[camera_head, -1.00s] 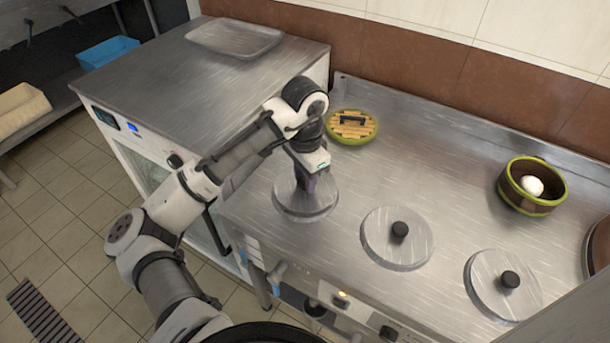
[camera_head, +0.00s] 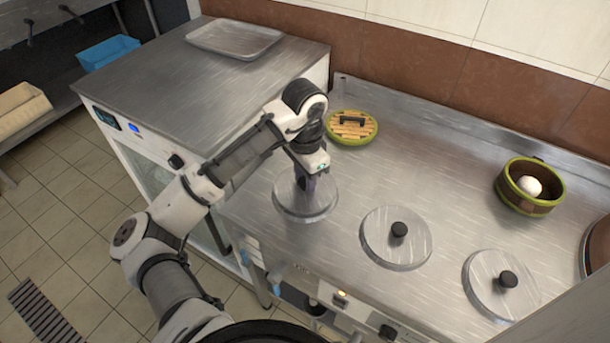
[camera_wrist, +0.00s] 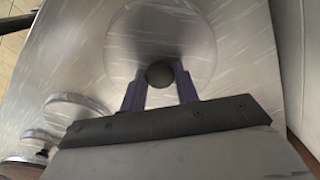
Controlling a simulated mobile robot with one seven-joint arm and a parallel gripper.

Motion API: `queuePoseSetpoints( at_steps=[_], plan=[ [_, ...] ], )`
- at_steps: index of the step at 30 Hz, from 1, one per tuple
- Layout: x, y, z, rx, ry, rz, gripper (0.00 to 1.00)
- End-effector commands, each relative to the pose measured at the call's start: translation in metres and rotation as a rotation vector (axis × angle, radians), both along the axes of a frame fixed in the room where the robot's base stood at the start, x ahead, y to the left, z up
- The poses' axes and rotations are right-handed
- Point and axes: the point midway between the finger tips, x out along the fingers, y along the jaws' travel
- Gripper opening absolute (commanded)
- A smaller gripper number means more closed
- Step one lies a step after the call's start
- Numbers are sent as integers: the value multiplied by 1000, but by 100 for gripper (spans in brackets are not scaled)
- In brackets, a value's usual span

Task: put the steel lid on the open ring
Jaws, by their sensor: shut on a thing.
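A round steel lid (camera_head: 291,204) lies at the left of the steel counter, below my gripper (camera_head: 309,184). In the wrist view my gripper (camera_wrist: 160,82) is shut on the dark round knob (camera_wrist: 160,75) of this steel lid (camera_wrist: 165,30). Two more steel lids with black knobs, a middle one (camera_head: 380,246) and a right one (camera_head: 487,288), lie to the right on the counter. No open ring shows. Whatever lies under the held lid is hidden, and I cannot tell whether the lid touches the counter.
A green-rimmed wooden lid (camera_head: 367,138) lies behind the held lid. A brown pot (camera_head: 512,204) with a white ball (camera_head: 530,185) stands at the right. A cabinet (camera_head: 215,90) with a metal tray (camera_head: 234,51) adjoins on the left. The back middle counter is clear.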

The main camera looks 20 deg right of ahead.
Motion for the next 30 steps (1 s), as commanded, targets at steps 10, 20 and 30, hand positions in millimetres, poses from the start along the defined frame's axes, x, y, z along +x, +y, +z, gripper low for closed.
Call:
queuePoseSetpoints(
  at_steps=[10,20,30],
  plan=[
    [0,0,0,0,-1,0,5],
    [0,0,-5,0,0,0,5],
    [0,0,-11,0,0,0,5]
  ],
)
